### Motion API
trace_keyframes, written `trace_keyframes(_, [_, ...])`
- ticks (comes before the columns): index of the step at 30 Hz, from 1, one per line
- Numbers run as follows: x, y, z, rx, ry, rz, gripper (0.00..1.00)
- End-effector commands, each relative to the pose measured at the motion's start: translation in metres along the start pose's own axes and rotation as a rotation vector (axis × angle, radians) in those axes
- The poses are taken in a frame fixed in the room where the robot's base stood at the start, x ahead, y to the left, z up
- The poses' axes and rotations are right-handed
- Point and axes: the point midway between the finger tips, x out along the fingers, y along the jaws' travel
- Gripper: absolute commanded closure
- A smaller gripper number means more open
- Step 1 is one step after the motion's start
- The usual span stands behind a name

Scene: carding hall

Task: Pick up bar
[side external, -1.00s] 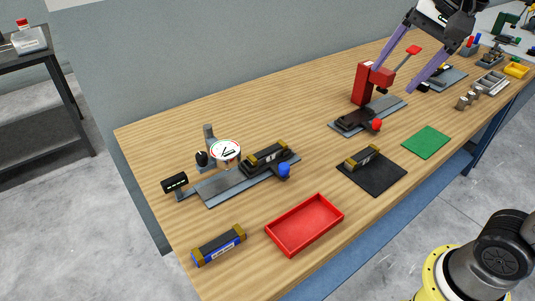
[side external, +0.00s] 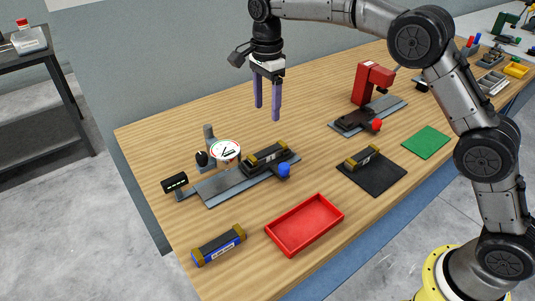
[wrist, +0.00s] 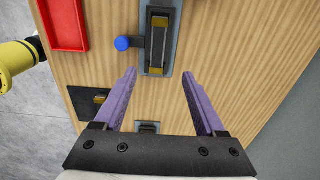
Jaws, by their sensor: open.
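Several bars with gold ends are in view. One dark bar (side external: 267,155) lies in the grey gauge fixture (side external: 223,185) by the blue knob. In the wrist view this bar (wrist: 158,42) shows just beyond and between my fingertips. A second, smaller bar (side external: 362,157) lies on the black mat (side external: 385,179). A third bar with a blue side (side external: 218,245) lies on the bare wood at the front left. My gripper (side external: 267,112) is open and empty, its purple fingers pointing down above the table behind the fixture. The wrist view shows the spread fingers (wrist: 159,75) too.
A red tray (side external: 270,233) stands at the front edge. A round dial (side external: 226,152) stands by the fixture. A red press (side external: 372,82) stands to the right, with a green mat (side external: 427,142) near it. The wood behind the fixture is clear.

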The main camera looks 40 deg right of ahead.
Motion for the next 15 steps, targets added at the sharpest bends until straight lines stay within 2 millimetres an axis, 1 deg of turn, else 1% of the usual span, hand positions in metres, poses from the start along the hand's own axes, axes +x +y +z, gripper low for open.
trace_keyframes(4, [0.021, 0.001, 0.002, -0.004, 0.001, 0.005, 0.28])
trace_keyframes(9, [0.054, 0.002, 0.001, -0.004, 0.001, 0.005, 0.28])
trace_keyframes(12, [0.069, 0.002, 0.001, -0.004, 0.001, 0.004, 0.28])
trace_keyframes(15, [0.079, 0.002, 0.001, -0.004, 0.001, 0.003, 0.28])
